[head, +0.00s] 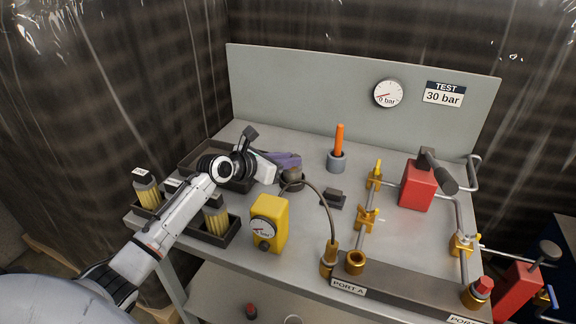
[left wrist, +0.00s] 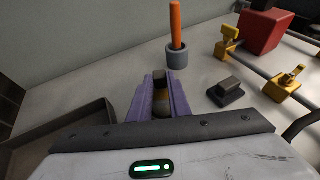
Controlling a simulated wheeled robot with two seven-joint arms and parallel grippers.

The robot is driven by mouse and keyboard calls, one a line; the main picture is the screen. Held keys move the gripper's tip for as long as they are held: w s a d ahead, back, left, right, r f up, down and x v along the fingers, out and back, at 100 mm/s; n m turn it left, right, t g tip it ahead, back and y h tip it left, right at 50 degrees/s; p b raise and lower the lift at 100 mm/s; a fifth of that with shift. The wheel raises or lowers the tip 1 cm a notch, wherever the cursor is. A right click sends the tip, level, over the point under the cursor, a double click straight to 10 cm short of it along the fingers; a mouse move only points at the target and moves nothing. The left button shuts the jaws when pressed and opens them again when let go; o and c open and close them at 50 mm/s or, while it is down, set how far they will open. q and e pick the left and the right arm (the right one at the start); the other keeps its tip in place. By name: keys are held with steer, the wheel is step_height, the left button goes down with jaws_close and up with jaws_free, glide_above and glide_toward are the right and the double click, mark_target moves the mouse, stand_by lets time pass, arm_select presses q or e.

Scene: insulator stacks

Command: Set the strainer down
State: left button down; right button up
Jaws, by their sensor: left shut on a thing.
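My left gripper (head: 287,160) reaches over the table's back left part, its purple fingers pointing right in the head view. My right gripper is not in view.
A dark tray (head: 190,160) lies left of the gripper. An orange-handled tool stands in a grey cup (head: 337,162) behind it. A dark block (head: 333,199), a yellow gauge box (head: 268,224) and a hose (head: 326,207) are nearby. Brass fittings and a red block (head: 418,186) stand right.

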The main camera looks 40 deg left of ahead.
arm_select(q)
steer(key=shift+f, duration=0.55)
steer(key=c, duration=1.7)
jaws_free()
steer(key=shift+f, duration=0.15)
steer(key=shift+o, duration=0.2)
steer(key=shift+s+r, duration=0.25)
steer(key=p+v, duration=0.1)
steer(key=v, duration=0.6)
